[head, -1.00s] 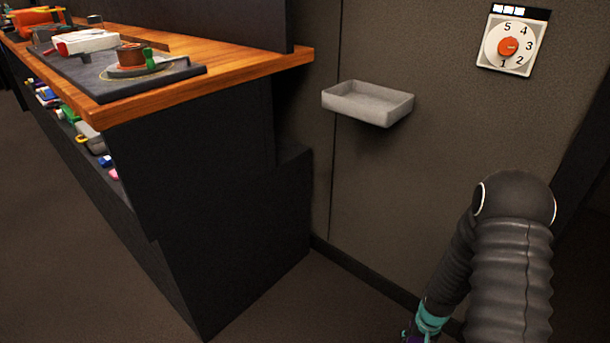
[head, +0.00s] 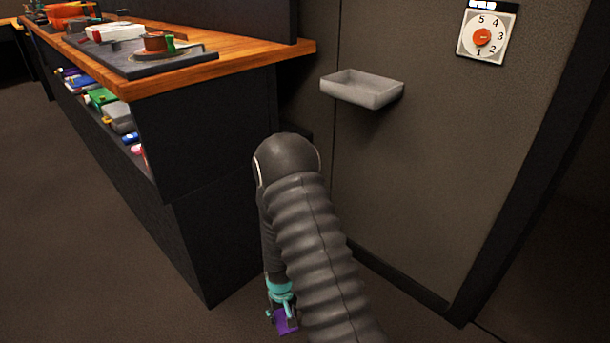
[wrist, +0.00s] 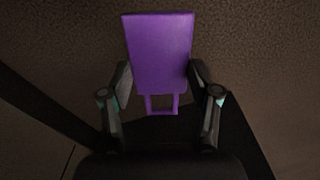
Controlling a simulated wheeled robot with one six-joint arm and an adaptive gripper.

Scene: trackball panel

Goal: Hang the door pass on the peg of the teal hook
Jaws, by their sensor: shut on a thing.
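The door pass is a purple flat card with a small open loop at its near end, seen in the wrist view (wrist: 160,50). It also shows at the bottom of the head view (head: 287,321), partly hidden by my arm. My gripper (wrist: 160,82) is shut on the pass, with one finger at each side edge near the loop. In the head view my gripper, with teal parts (head: 279,298), hangs low over the floor. I see no teal hook or peg in these frames.
A wooden counter (head: 215,62) over a dark cabinet is at the left, with a dark board and assorted items on top. Several items sit on a shelf below. A grey tray (head: 362,94) and an orange-knobbed dial (head: 482,37) are on the wall. Floor at the left is clear.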

